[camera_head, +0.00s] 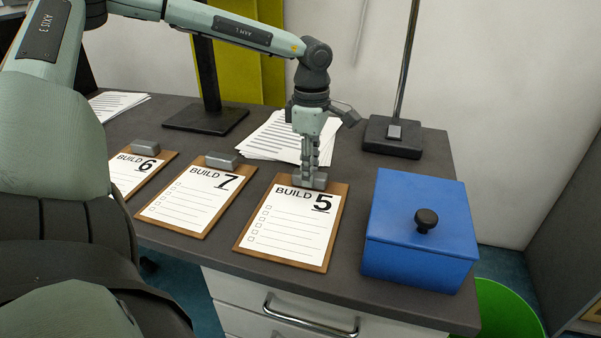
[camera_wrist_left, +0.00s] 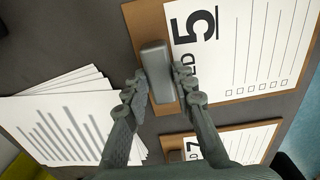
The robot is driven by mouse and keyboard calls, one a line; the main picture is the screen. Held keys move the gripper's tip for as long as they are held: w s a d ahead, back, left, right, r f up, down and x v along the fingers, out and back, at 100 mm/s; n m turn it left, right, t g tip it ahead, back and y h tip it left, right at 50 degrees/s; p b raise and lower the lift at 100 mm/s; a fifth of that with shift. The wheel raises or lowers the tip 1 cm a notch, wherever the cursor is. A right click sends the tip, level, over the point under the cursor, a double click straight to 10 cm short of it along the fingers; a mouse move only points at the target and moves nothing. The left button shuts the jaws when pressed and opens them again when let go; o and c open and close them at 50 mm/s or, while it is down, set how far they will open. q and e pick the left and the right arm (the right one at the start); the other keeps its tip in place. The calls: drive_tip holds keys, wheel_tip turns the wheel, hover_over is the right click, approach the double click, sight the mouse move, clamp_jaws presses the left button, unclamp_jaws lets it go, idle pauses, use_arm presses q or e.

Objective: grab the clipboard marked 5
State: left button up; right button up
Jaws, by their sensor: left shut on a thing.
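The clipboard marked 5 (camera_head: 290,222) lies flat on the dark desk in the head view, the rightmost of three clipboards. It has a brown board, a white sheet headed "BUILD 5" and a grey metal clip at its top edge. My left gripper (camera_head: 310,172) points down at that clip and is shut on it. In the left wrist view the two fingers (camera_wrist_left: 160,92) sit on either side of the grey clip, with the large 5 on the clipboard (camera_wrist_left: 232,45) beyond them. My right gripper does not show.
Clipboards marked 7 (camera_head: 195,196) and 6 (camera_head: 138,172) lie to the left. A blue lidded box (camera_head: 420,235) stands close on the right. Loose papers (camera_head: 272,138) and a stand base (camera_head: 392,138) are behind. A green bin (camera_head: 507,312) is on the floor.

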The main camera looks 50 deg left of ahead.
use_arm(q)
clamp_jaws()
drive_tip(key=shift+r, duration=0.1)
